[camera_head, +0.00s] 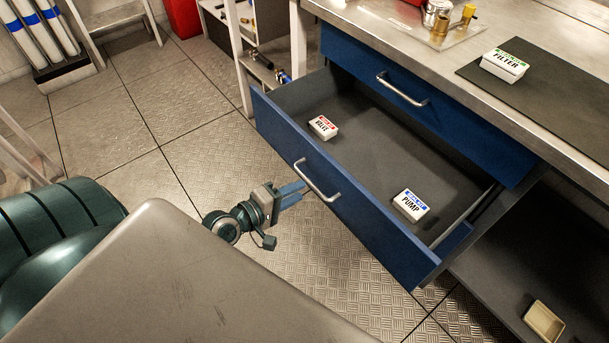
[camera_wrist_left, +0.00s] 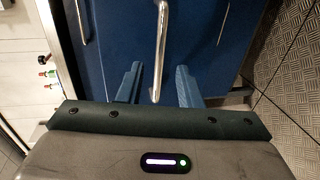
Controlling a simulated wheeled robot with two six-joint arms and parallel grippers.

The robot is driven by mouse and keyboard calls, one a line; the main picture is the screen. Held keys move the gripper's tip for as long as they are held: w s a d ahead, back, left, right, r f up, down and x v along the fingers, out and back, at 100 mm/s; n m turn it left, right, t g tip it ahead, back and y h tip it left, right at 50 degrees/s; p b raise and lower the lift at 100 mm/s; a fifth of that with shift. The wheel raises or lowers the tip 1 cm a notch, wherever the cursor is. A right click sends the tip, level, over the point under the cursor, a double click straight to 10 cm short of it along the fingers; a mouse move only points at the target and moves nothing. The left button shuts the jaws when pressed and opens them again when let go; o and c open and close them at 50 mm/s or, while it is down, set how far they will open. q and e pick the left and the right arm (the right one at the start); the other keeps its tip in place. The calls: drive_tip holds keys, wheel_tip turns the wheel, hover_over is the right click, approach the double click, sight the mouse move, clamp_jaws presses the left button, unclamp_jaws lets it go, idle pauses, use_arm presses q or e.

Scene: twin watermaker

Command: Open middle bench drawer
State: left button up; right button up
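The blue bench drawer (camera_head: 345,205) below the top drawer stands pulled out. Its grey inside shows, with a white box with a red label (camera_head: 323,127) and a white "PUMP" box (camera_head: 411,205) lying in it. Its metal bar handle (camera_head: 316,181) is on the front panel. My left gripper (camera_head: 301,191) is in front of this panel, close to the handle. In the left wrist view its two blue fingers (camera_wrist_left: 158,83) are apart, and the handle (camera_wrist_left: 161,45) appears between them without touching either. My right gripper is not in view.
The closed top drawer (camera_head: 430,120) has its own handle. On the bench top (camera_head: 560,105) are a dark mat with a "FILTER" box (camera_head: 505,66) and brass fittings. A white frame (camera_head: 240,60) stands left of the bench.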

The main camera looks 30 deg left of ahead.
use_arm(q)
drive_tip(key=v, duration=0.6)
drive_tip(key=shift+s, duration=0.25)
idle(0.3)
